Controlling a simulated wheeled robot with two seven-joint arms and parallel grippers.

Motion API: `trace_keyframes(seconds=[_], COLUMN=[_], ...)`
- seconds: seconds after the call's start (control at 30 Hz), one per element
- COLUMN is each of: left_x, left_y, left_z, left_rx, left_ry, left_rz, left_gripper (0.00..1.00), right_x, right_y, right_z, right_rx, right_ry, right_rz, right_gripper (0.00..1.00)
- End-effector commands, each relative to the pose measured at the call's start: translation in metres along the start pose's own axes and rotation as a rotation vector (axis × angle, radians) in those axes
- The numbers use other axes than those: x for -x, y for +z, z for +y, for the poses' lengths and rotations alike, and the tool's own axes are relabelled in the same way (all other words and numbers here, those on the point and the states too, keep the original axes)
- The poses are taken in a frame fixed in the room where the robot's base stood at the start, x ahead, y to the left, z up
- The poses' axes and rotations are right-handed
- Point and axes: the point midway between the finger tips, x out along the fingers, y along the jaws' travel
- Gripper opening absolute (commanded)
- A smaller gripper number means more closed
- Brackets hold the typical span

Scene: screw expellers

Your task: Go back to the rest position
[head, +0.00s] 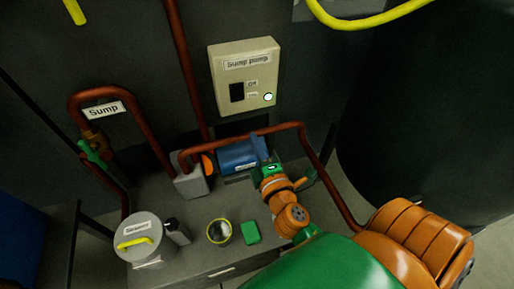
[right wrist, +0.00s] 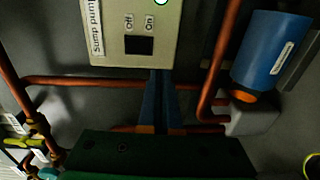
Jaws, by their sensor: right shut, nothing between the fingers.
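My right arm comes in from the lower right in the head view, with green and orange links. Its gripper (head: 261,150) is in front of the blue pump motor (head: 236,157) and below the beige sump pump switch box (head: 244,76). In the right wrist view the two blue fingers (right wrist: 162,74) are together and empty. Their tips point at the lower part of the switch box (right wrist: 130,35), just below its dark switch. The motor (right wrist: 270,48) is to the right there. A pale round light (head: 267,97) shows on the box. My left gripper is not in view.
Red-brown pipes (head: 243,137) run around the gripper and up the wall. A lidded screen container (head: 141,236), a yellow-rimmed cup (head: 219,231) and a green block (head: 250,232) stand on the grey bench. A large dark tank (head: 430,110) is at the right.

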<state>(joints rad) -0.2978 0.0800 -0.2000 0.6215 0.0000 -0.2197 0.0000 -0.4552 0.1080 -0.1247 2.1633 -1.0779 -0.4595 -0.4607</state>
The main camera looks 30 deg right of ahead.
Motion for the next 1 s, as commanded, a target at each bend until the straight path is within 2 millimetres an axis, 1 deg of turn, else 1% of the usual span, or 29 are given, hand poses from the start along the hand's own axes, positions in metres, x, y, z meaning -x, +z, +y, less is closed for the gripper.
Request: trace_keyframes(seconds=[0.03, 0.13, 0.57, 0.63, 0.67, 0.73, 0.77, 0.8, 0.83, 0.87, 0.9, 0.97, 1.0], left_x=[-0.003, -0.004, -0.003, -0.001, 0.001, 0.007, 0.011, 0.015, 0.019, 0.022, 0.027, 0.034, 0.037], left_y=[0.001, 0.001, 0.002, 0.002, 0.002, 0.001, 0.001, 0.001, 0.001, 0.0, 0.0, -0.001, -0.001], left_z=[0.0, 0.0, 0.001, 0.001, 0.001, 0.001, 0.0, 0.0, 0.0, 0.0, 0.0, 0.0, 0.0], left_rx=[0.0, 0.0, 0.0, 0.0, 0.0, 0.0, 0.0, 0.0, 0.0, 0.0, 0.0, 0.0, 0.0], left_ry=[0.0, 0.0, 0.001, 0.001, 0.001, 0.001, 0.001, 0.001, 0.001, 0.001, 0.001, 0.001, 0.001], left_rz=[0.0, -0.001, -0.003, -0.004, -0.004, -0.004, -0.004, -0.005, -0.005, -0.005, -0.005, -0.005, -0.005], left_gripper=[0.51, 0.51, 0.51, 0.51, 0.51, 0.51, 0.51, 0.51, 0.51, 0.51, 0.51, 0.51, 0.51], right_x=[0.004, 0.009, 0.009, 0.008, 0.008, 0.009, 0.013, 0.023, 0.034, 0.047, 0.069, 0.109, 0.137], right_y=[0.0, 0.0, 0.0, -0.002, -0.003, -0.01, -0.013, -0.016, -0.017, -0.016, -0.014, -0.007, -0.001], right_z=[-0.003, -0.002, -0.002, -0.012, -0.023, -0.07, -0.097, -0.137, -0.168, -0.197, -0.234, -0.282, -0.308], right_rx=[-0.001, 0.001, 0.0, -0.016, -0.032, -0.109, -0.156, -0.231, -0.293, -0.355, -0.439, -0.563, -0.64], right_ry=[-0.002, 0.0, -0.001, -0.032, -0.065, -0.202, -0.281, -0.402, -0.496, -0.587, -0.708, -0.876, -0.973], right_rz=[0.0, -0.001, -0.001, 0.006, 0.012, 0.03, 0.033, 0.027, 0.013, -0.011, -0.056, -0.155, -0.236], right_gripper=[0.0, 0.0, 0.0, 0.0, 0.0, 0.0, 0.0, 0.0, 0.0, 0.0, 0.0, 0.0, 0.0])
